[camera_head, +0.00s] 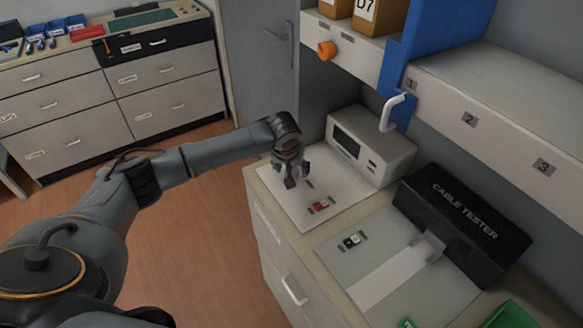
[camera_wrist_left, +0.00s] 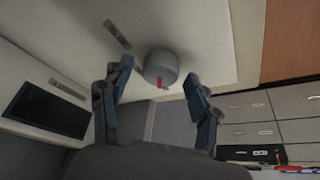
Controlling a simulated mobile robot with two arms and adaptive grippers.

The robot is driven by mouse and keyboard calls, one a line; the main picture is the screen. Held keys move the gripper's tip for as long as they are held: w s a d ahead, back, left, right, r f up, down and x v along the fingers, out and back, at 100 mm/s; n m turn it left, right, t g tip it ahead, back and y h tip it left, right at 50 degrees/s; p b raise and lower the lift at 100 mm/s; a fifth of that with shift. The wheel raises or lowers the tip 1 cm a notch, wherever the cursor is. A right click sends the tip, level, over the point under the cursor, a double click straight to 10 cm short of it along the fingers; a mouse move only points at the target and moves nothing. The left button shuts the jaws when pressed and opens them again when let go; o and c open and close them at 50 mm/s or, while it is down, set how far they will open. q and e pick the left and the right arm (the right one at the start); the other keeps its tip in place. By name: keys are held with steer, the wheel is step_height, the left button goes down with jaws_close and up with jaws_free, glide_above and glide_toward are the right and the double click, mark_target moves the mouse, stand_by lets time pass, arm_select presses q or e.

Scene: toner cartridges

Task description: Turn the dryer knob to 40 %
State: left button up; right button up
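In the left wrist view the dryer knob (camera_wrist_left: 160,65) is a round grey knob with a red mark on its rim, on a pale panel. My left gripper (camera_wrist_left: 158,84) is open, its two dark fingers on either side of the knob with visible gaps. In the head view my left gripper (camera_head: 291,174) points down over the pale panel (camera_head: 285,207) on the counter and hides the knob. The white box with a dark screen (camera_head: 372,147) stands behind this panel. I cannot read any scale around the knob. My right gripper is not in view.
A red switch (camera_head: 320,206) sits close to the gripper on the same panel. A black cable tester (camera_head: 460,224) stands to the right, with a black switch (camera_head: 352,241) on its plate. Above hangs a shelf with an orange knob (camera_head: 327,50) and a white hook (camera_head: 392,112).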

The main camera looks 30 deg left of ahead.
arm_select(q)
steer(key=c, duration=1.1)
steer(key=shift+o, duration=0.2)
steer(key=shift+s+r+m+h+p, duration=0.15)
steer(key=shift+m+h+p, duration=0.25)
steer(key=shift+m+p, duration=0.6)
steer(key=shift+a+m+h+p, duration=0.15)
steer(key=shift+m+h+p, duration=0.35)
steer(key=shift+m+p, duration=0.55)
steer(key=shift+m+h, duration=0.4)
steer(key=shift+m, duration=0.65)
steer(key=shift+f+m+h, duration=0.2)
steer(key=shift+m+h, duration=0.1)
steer(key=shift+m, duration=0.6)
steer(key=shift+w+a+m+g+h+b, duration=0.1)
steer(key=shift+m+g+h+b, duration=0.3)
steer(key=shift+m, duration=0.5)
steer(key=shift+w+m+g+h+b, duration=0.15)
steer(key=shift+m+b, duration=0.3)
steer(key=shift+m, duration=0.45)
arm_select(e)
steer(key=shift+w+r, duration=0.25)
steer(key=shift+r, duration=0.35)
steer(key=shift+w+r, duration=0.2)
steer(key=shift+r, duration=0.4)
arm_select(q)
steer(key=shift+s, duration=0.1)
